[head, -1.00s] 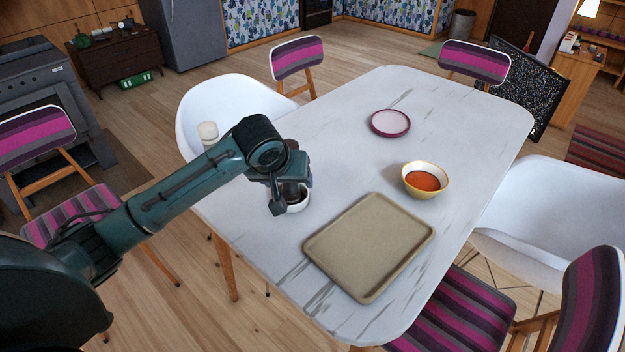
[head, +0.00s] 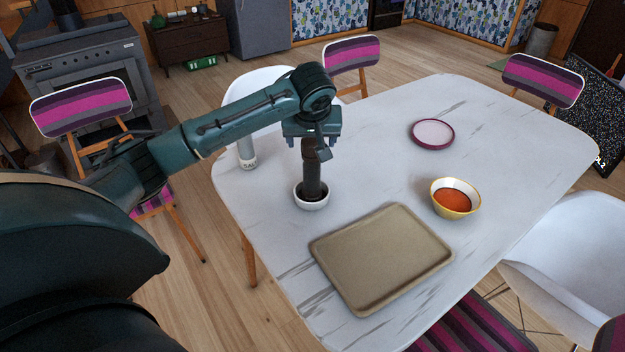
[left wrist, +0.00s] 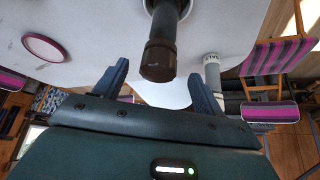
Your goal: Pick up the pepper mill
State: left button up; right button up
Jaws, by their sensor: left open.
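The pepper mill (head: 311,172) is dark brown and stands upright in a small white bowl (head: 312,204) on the table. In the left wrist view the mill (left wrist: 161,48) points toward the camera, with its rounded top near the gap between the fingers. My left gripper (head: 311,145) is open at the mill's upper end, and its wrist hides the mill's top in the head view. In the left wrist view its two fingers (left wrist: 158,88) are spread wide, one to each side of the mill's top, with nothing gripped. My right gripper is not in view.
A yellow-rimmed bowl (head: 455,198) with orange-red contents and a purple-rimmed plate (head: 433,134) are to the right. Chairs surround the table (head: 490,140).

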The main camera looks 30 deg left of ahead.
pick_arm(q)
send_over(312, 176)
jog(key=w+a, duration=0.2)
jog(key=w, duration=0.1)
notch_tip(312, 176, down, 6)
jog(key=shift+s+r, duration=0.1)
jog(key=shift+s, duration=0.05)
grip_shut()
dwell(0.6)
jog(key=shift+r, duration=0.1)
